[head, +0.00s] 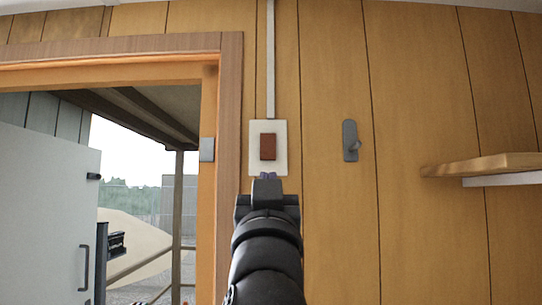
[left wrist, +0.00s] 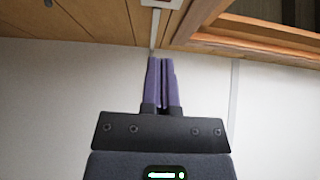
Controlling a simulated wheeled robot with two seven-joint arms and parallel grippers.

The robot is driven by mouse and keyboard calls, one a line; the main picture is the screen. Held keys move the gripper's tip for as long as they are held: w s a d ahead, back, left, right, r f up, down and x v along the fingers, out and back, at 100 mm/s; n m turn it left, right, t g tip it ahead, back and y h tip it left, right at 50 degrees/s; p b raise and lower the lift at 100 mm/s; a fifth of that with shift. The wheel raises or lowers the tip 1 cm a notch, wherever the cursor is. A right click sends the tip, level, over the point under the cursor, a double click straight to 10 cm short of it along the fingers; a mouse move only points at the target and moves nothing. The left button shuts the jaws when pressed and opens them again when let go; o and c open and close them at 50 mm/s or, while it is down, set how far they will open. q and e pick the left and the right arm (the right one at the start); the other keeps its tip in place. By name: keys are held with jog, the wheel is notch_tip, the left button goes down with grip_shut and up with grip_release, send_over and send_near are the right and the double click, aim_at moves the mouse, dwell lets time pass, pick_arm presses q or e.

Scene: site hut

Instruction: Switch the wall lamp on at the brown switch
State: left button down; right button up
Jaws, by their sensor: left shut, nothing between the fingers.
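The brown switch (head: 268,147) is a rocker on a white plate (head: 254,130), fixed to the wood-panelled wall right of the doorway. My left gripper (head: 267,176) comes up from below, its purple fingertips overlapping the plate's lower edge in the head view, just below the rocker. In the left wrist view its fingers (left wrist: 161,63) are together and hold nothing. There the plate (left wrist: 160,3) shows only as a sliver at the top edge, beyond the tips. I cannot tell whether the fingertips touch the plate. The wall lamp and my right gripper are not in view.
A grey hook (head: 350,141) is on the wall right of the switch. A wooden shelf (head: 490,164) juts out farther right. The brown door frame (head: 231,120) is close on the left, with a pale open door (head: 45,200) beyond. A white conduit (head: 271,60) runs up from the plate.

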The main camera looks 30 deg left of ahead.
aim_at(268, 150)
pick_arm(q)
jog(key=p+x, duration=0.2)
jog(key=x, duration=0.1)
jog(key=f+p+x, duration=0.1)
jog(key=p+x, duration=0.1)
jog(key=x, duration=0.2)
jog(key=w+a+p+x, duration=0.1)
jog(key=p+x, duration=0.1)
jog(key=x, duration=0.2)
jog(key=shift+d+f, duration=0.1)
jog(key=shift+f, duration=0.3)
jog(key=shift+w+a+f, duration=0.15)
jog(key=shift+w+a, duration=0.05)
jog(key=shift+w, duration=0.1)
